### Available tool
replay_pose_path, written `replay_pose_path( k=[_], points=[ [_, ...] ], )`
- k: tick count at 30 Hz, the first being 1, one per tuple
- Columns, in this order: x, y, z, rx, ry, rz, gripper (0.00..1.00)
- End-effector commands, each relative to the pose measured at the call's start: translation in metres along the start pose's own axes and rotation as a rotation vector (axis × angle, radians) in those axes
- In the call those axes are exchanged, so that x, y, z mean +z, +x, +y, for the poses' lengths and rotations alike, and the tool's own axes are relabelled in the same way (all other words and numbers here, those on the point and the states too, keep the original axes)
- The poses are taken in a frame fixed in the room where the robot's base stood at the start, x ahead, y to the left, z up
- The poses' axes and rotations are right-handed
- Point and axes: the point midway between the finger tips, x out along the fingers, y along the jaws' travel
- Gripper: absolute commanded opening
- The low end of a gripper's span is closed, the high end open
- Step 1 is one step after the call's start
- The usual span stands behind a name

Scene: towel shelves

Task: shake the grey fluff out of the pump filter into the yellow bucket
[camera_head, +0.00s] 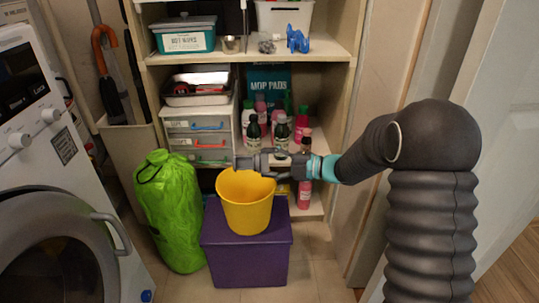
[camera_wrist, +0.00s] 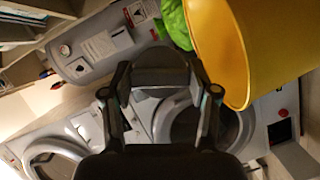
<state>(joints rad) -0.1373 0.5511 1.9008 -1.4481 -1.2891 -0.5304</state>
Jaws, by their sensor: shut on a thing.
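The yellow bucket (camera_head: 247,207) stands upright on a purple box, and its wall also fills the upper right of the wrist view (camera_wrist: 255,40). My gripper (camera_head: 243,162) is level with the bucket's rim, just above and behind it in the head view. In the wrist view my gripper (camera_wrist: 160,82) is shut on a dark grey piece, the pump filter (camera_wrist: 161,62), seen between the fingers. The filter is small and mostly hidden by the fingers. I cannot make out the grey fluff on it, and the bucket's inside is hardly visible.
The purple box (camera_head: 247,262) stands on the floor before shelves (camera_head: 330,50) holding bottles (camera_head: 282,132), drawers and tubs. A green bag (camera_head: 170,210) stands left of the box, beside the washing machine (camera_head: 60,230). A door is at the right.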

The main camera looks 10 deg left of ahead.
Motion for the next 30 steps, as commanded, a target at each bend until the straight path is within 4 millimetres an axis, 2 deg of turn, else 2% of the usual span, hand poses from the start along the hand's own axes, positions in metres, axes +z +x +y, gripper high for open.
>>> replay_pose_path(
  k=[1,20,30],
  points=[
    [-0.0017,-0.0006,0.0050,-0.007,0.017,0.000,0.02],
    [-0.0017,-0.0006,0.0050,-0.102,0.242,-0.001,0.02],
    [0.0006,0.0004,0.0010,-0.212,0.504,0.000,0.02]
  ],
)
